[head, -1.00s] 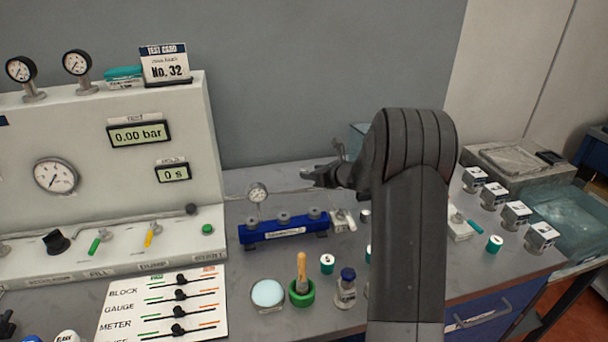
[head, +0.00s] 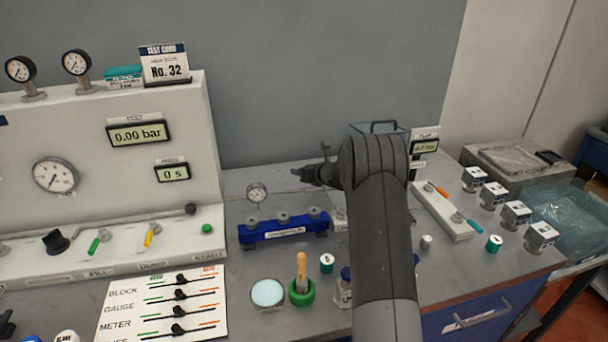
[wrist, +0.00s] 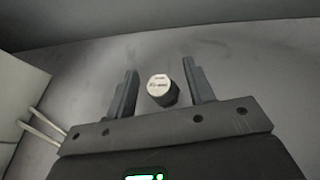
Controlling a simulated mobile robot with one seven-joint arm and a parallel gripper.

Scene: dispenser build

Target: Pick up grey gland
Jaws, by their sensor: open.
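A small gland-like piece (wrist: 161,90) with a pale, marked top face and dark grey sides stands on the grey bench in the wrist view. It lies between the two fingers of my gripper (wrist: 160,85), with a gap on both sides. The fingers are apart and hold nothing. In the head view my gripper (head: 318,175) is above the bench behind the blue block (head: 284,229), partly hidden by my arm. I cannot make out the piece there.
The white test panel (head: 100,130) stands at left. A green cup (head: 301,292), a round dish (head: 267,293) and a green-and-white cylinder (head: 326,263) are in front. A white valve strip (head: 440,210) and several numbered blocks are at right.

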